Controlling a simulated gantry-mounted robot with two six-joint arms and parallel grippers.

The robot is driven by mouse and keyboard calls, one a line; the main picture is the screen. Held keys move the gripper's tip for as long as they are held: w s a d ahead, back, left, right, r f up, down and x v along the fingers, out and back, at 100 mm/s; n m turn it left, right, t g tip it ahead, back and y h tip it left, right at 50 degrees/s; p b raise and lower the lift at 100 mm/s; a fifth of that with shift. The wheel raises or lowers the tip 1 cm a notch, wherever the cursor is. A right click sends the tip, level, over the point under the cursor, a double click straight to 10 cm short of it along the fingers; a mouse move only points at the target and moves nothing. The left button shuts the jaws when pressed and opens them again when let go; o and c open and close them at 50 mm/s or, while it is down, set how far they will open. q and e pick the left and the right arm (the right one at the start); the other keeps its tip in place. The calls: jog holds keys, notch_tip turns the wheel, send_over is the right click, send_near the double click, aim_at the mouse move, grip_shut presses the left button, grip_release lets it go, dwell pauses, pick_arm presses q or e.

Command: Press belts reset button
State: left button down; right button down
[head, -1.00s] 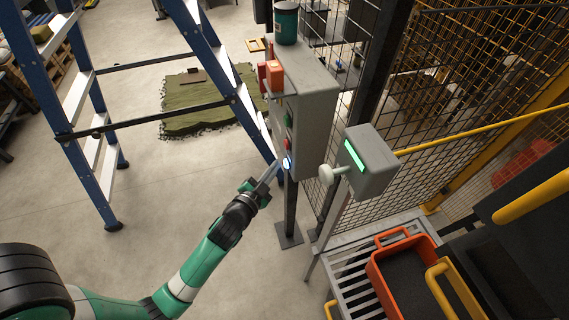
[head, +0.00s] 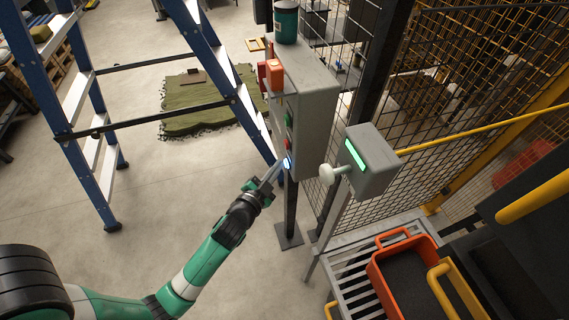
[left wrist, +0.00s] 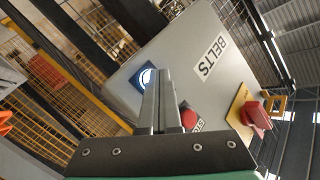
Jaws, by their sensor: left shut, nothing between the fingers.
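A grey control box (head: 312,110) stands on a post in the head view. Its face carries a green button (head: 289,118), a red button (head: 288,144) and, lowest, a button with a lit blue-white ring (head: 287,162). In the left wrist view the box bears a "BELTS" label (left wrist: 211,57), and the lit button (left wrist: 146,77) and red button (left wrist: 188,118) show. My left gripper (head: 279,168) is shut and empty, its tips right at the lit button. The fingers partly cover that button in the wrist view; I cannot tell whether they touch it. My right gripper is not in view.
A smaller grey box (head: 371,172) with a green light and pale knob stands to the right. A blue ladder (head: 200,50) stands left of the control box. Wire fencing (head: 350,80) is behind. An orange crate (head: 377,270) sits lower right. The floor at left is open.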

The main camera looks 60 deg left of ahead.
pick_arm(q)
jog(key=shift+w, duration=0.15)
dwell(0.4)
jog(key=shift+s+a+p, duration=0.15)
jog(key=shift+s+p, duration=0.45)
jog(key=shift+s, duration=0.2)
jog(key=s+p, duration=0.2)
jog(key=p, duration=0.1)
jog(key=s+a+p, duration=0.1)
jog(key=s+p, duration=0.2)
